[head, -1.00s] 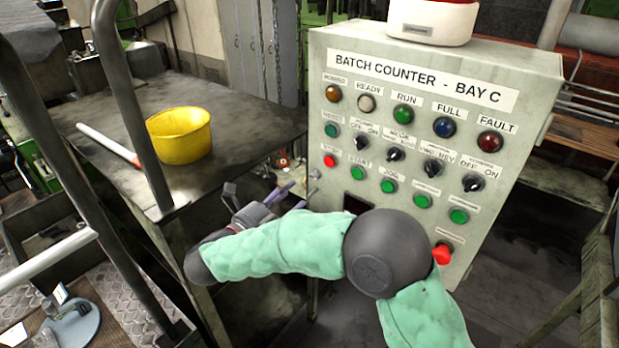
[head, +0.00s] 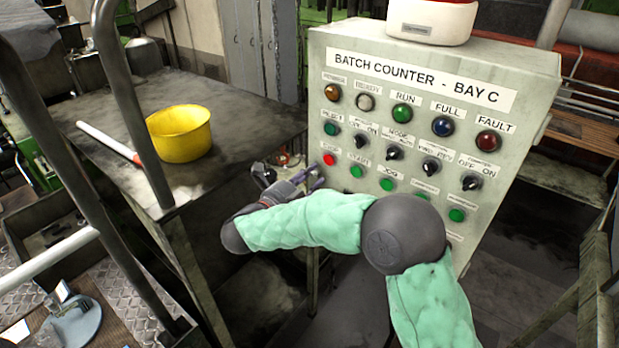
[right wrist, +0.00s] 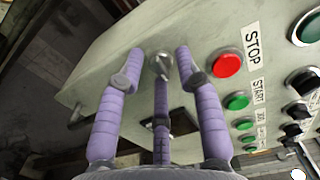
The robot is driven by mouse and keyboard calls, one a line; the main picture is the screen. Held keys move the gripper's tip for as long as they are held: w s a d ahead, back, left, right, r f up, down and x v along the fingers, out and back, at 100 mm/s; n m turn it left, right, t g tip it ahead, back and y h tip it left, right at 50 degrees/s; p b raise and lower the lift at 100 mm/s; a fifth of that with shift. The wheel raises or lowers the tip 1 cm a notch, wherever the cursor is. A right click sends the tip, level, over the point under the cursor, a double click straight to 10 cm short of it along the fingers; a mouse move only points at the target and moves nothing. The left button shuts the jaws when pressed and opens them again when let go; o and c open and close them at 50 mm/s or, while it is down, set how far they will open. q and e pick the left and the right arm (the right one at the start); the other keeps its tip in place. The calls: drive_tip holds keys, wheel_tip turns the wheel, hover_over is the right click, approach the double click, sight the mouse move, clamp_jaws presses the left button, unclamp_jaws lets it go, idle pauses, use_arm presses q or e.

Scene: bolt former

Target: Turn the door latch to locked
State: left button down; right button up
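The grey control cabinet (head: 320,60) is labelled BATCH COUNTER - BAY C. In the right wrist view, a small silver latch-like knob (right wrist: 160,66) sits on the cabinet face beside the red STOP button (right wrist: 226,64). My right gripper (right wrist: 160,58) has its purple fingers spread, with the knob showing between their tips; I cannot tell whether they touch it. In the head view my right gripper (head: 318,178) is at the cabinet's left edge, and the latch is not visible there. My left gripper is not in view.
A dark metal table (head: 240,110) at left holds a yellow pot (head: 180,134) and a white rod (head: 105,141). Several buttons and selector switches (head: 394,153) lie close by on the panel. A red-topped beacon (head: 430,18) stands on the cabinet.

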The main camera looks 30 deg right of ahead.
clamp_jaws()
drive_tip(key=shift+n, duration=0.3)
drive_tip(key=n+p, duration=0.3)
drive_tip(key=n, duration=0.1)
drive_tip(key=shift+r+n, duration=0.1)
drive_tip(key=shift+n, duration=0.2)
drive_tip(key=n+p, duration=0.3)
drive_tip(key=shift+n, duration=0.3)
drive_tip(key=n+p, duration=0.4)
drive_tip(key=shift+n, duration=0.3)
drive_tip(key=shift+n+p, duration=2.1)
drive_tip(key=shift+n, duration=0.3)
